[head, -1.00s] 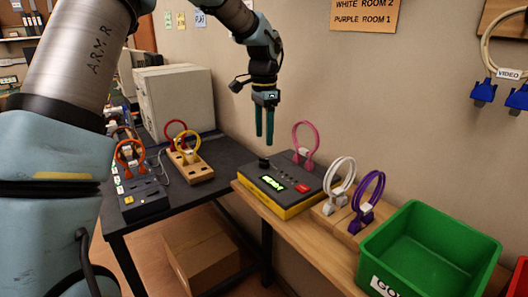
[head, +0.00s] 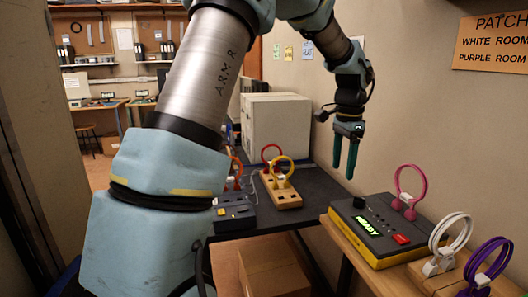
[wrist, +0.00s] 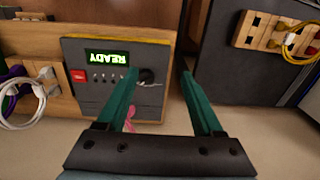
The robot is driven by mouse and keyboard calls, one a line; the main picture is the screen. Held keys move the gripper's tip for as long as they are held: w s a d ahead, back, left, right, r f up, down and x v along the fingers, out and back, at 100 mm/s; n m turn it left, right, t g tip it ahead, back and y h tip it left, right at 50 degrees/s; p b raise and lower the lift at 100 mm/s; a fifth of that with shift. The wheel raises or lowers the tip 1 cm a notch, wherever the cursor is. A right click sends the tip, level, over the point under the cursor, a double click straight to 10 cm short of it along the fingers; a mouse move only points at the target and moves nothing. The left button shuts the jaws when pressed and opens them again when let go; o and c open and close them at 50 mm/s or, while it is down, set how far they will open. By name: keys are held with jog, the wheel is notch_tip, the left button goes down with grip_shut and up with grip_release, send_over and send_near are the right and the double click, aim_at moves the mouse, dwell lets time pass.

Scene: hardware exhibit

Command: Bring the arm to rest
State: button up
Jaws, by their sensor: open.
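My gripper (head: 345,158) is open and empty, with its green fingers hanging down in the air. In the head view it shows above the gap between the dark table and the wooden bench. The wrist view also shows the open fingers (wrist: 166,85), with the yellow and dark box (wrist: 105,72) beyond them. That box (head: 378,232) sits on the bench, its display reads READY, and a pink cable loop (head: 411,185) stands at its back. My fingers look apart from everything.
The dark table (head: 310,218) holds a pale cabinet (head: 275,125) and a wooden block (head: 282,190) with red and yellow loops. White (head: 436,245) and purple (head: 477,270) loops stand on the bench at right. A wall is close behind my gripper.

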jog(key=s+a+f+n, duration=0.2)
jog(key=s+a+n, duration=0.2)
jog(key=a, duration=0.6)
jog(key=s+a+f+n+t, duration=0.1)
jog(key=s+a+f+n, duration=0.2)
jog(key=a, duration=0.8)
jog(key=s+a+f+n, duration=0.2)
jog(key=s+a+n, duration=0.2)
jog(key=a+n, duration=0.3)
jog(key=a, duration=0.3)
jog(key=shift+s+a+f+n, duration=0.15)
jog(key=shift+s+a+n, duration=0.1)
jog(key=shift+s+n, duration=0.05)
